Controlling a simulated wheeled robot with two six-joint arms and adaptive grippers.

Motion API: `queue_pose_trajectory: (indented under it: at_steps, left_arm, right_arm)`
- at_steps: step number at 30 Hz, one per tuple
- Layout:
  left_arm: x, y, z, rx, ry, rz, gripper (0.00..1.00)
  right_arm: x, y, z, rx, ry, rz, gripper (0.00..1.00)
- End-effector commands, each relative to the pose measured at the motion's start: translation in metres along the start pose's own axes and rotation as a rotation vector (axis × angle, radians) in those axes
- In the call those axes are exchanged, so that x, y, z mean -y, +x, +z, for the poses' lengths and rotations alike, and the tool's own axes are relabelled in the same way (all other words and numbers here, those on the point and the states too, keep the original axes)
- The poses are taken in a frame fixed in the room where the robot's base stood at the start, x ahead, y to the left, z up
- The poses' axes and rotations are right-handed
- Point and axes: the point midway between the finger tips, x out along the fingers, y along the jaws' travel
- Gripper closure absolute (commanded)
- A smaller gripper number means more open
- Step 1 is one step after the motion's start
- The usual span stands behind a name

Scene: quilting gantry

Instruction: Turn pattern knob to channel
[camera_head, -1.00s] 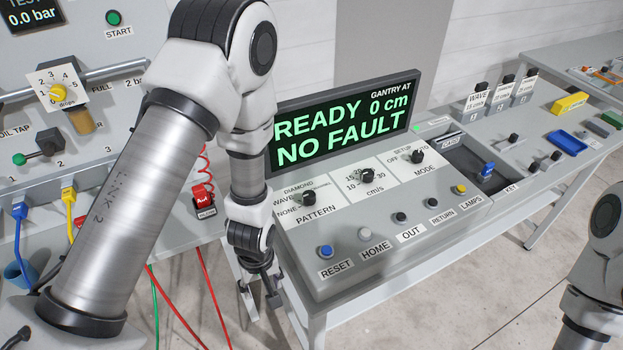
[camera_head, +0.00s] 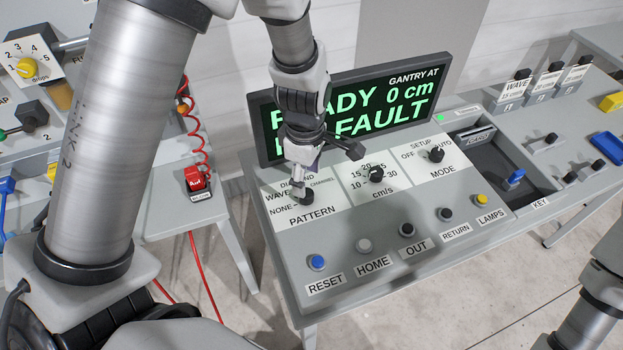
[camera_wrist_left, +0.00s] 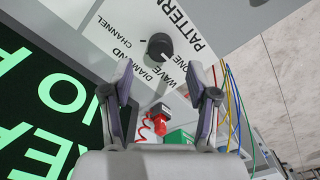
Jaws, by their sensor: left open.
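The PATTERN knob (camera_head: 306,198) is a small black knob on a white plate at the left of the sloped console. Its labels read NONE, WAVE, DIAMOND and CHANNEL. It also shows in the left wrist view (camera_wrist_left: 159,46), upper middle, between and just beyond my fingertips. I cannot tell for certain which label its pointer faces. My left gripper (camera_wrist_left: 160,72) is open and empty, its fingers spread to either side of the knob. In the head view the left gripper (camera_head: 322,166) hangs just above and behind the knob, partly covering the plate's labels.
The speed knob (camera_head: 376,174) and MODE knob (camera_head: 436,154) stand right of PATTERN. RESET (camera_head: 316,262) and other buttons line the front. The display (camera_head: 405,103) rises close behind, partly hidden by my arm. A red tagged block (camera_head: 196,180) sits left.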

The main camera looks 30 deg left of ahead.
Motion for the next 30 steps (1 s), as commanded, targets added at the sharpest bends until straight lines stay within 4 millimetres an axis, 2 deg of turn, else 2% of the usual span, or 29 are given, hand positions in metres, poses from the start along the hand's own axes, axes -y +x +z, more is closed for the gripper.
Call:
queue_pose_trajectory:
  at_steps: [3,7,16,21,30]
  left_arm:
    - [0.0,0.025,0.0,0.0,0.0,-0.007,0.41]
    - [-0.001,0.044,0.0,0.0,0.0,-0.004,0.41]
    - [-0.002,0.05,0.0,0.0,0.001,-0.001,0.41]
    - [-0.001,0.05,0.0,0.0,0.001,-0.002,1.0]
    - [0.0,0.051,0.0,-0.001,0.001,-0.004,1.0]
  right_arm:
    - [0.0,-0.004,0.0,0.0,0.0,0.0,0.6]
    - [0.0,-0.005,0.0,-0.001,0.0,0.0,0.6]
    - [0.0,-0.005,-0.001,-0.001,0.0,0.0,0.6]
    - [0.0,-0.005,0.0,-0.001,0.0,0.0,0.6]
    - [0.0,-0.004,-0.001,-0.001,0.0,0.0,0.6]
